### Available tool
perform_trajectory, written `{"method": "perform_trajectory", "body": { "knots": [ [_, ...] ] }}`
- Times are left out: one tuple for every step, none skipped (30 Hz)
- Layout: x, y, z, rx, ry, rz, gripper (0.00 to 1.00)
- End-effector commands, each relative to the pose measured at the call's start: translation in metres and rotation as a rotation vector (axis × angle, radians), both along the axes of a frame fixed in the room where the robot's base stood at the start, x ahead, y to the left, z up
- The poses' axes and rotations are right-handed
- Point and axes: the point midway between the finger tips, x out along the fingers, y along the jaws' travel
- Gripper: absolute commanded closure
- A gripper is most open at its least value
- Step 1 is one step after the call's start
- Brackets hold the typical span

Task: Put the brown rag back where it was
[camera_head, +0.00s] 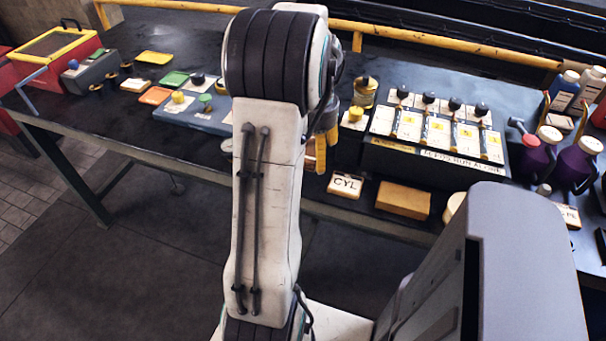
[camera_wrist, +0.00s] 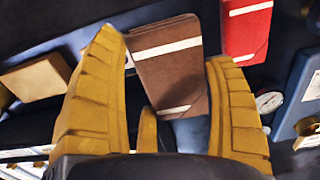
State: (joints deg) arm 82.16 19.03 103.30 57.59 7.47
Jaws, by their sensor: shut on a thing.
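The brown rag (camera_wrist: 165,58) is a folded rectangle with white stripes, in the middle of the wrist view. My gripper (camera_wrist: 165,55) has yellow fingers on both sides of it and is shut on it. The rag's lower end shows just above my gripper's middle part. In the head view my arm hides the rag, and only a bit of my gripper's yellow (camera_head: 321,150) shows beside the arm. I cannot tell how high the rag is above the bench.
A red rag (camera_wrist: 247,30) with white stripes lies right of the brown one, near a round gauge (camera_wrist: 268,102). A tan block (camera_head: 403,200) and a CYL sign (camera_head: 345,185) stand at the bench's front edge. A labelled rack (camera_head: 430,165), purple bottles (camera_head: 577,163) and a toolbox (camera_head: 55,50) stand around.

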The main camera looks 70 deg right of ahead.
Motion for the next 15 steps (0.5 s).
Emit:
{"method": "perform_trajectory", "body": {
  "knots": [
    [-0.001, 0.001, -0.010, 0.005, 0.001, -0.002, 0.51],
    [-0.001, 0.001, -0.015, 0.005, 0.001, -0.002, 0.51],
    [-0.001, 0.001, -0.020, 0.004, 0.001, -0.001, 0.51],
    [-0.001, 0.001, -0.024, 0.004, 0.001, -0.001, 0.51],
    [-0.001, 0.001, -0.028, 0.003, 0.000, -0.001, 0.51],
    [0.000, 0.001, -0.032, 0.003, 0.000, -0.001, 0.51],
    [0.000, 0.000, -0.034, 0.002, 0.000, -0.001, 0.51],
    [0.000, 0.000, -0.037, 0.002, 0.000, -0.001, 0.51],
    [0.000, 0.000, -0.039, 0.002, 0.000, 0.000, 0.51],
    [0.000, 0.000, -0.040, 0.002, 0.000, 0.000, 0.51],
    [0.000, 0.000, -0.041, 0.001, 0.000, 0.000, 0.51],
    [0.000, 0.000, -0.043, 0.001, 0.000, 0.000, 0.51],
    [0.000, 0.000, -0.045, 0.001, 0.000, 0.000, 0.51],
    [0.000, 0.000, -0.048, 0.002, 0.000, 0.000, 0.51],
    [0.000, 0.001, -0.052, 0.003, 0.000, 0.000, 0.51]
  ]
}}
